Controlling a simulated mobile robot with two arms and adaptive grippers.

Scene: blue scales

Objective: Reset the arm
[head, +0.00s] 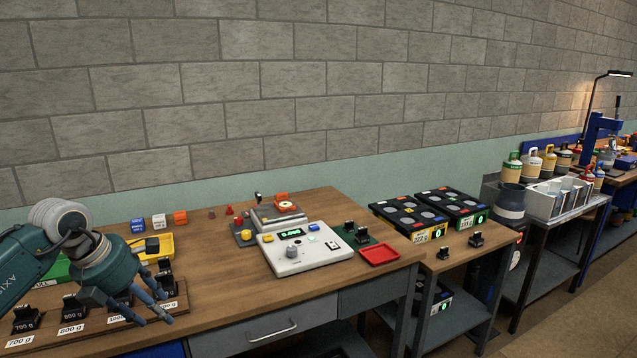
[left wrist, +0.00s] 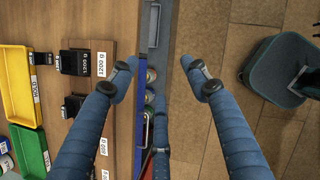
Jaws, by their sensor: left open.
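My left arm comes in from the left in the head view, and its teal gripper (head: 147,308) is over the front left part of the wooden workbench (head: 225,285). The blue fingers are spread apart with nothing between them. In the left wrist view the open gripper (left wrist: 163,86) is over the bench's front edge, with the floor below its right finger. Black weights stand on a wooden strip beside and below the gripper, among them one at the 800 g label (head: 74,309). The gripper partly covers the weights behind it. My right gripper does not show.
A white scale console (head: 300,262), a red tray (head: 379,254) and a yellow tray (head: 167,244) stand on the bench. Small coloured cubes are behind the yellow tray. A second table with dark panels (head: 408,218) is to the right. The bench's front middle is clear.

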